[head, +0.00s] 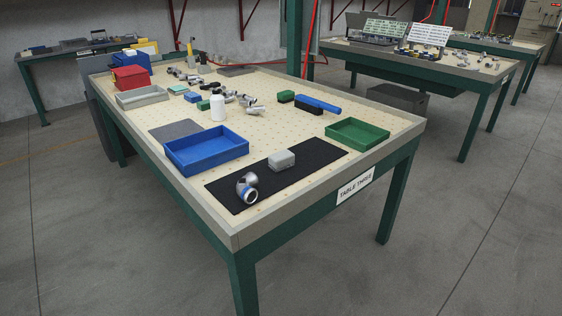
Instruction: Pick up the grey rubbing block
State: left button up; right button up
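A grey block (281,161), which looks like the rubbing block, sits on the black mat (318,158) near the front edge of the table marked "TABLE THREE". It is a small light grey box with clear space around it on the mat. A silver pipe casting (247,188) with a blue band lies on the same mat, to the left of the block and apart from it. Neither of my grippers shows in the head view, so their state is hidden.
A blue tray (207,164) stands left of the mat and a green tray (357,144) right of it. A white bottle (217,108), several castings and small blocks lie farther back. A raised rim (300,203) borders the table. Open floor lies in front.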

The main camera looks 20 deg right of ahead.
aim_at(280, 160)
jog(key=z, duration=2.05)
jog(key=i, duration=2.25)
jog(key=u, duration=3.85)
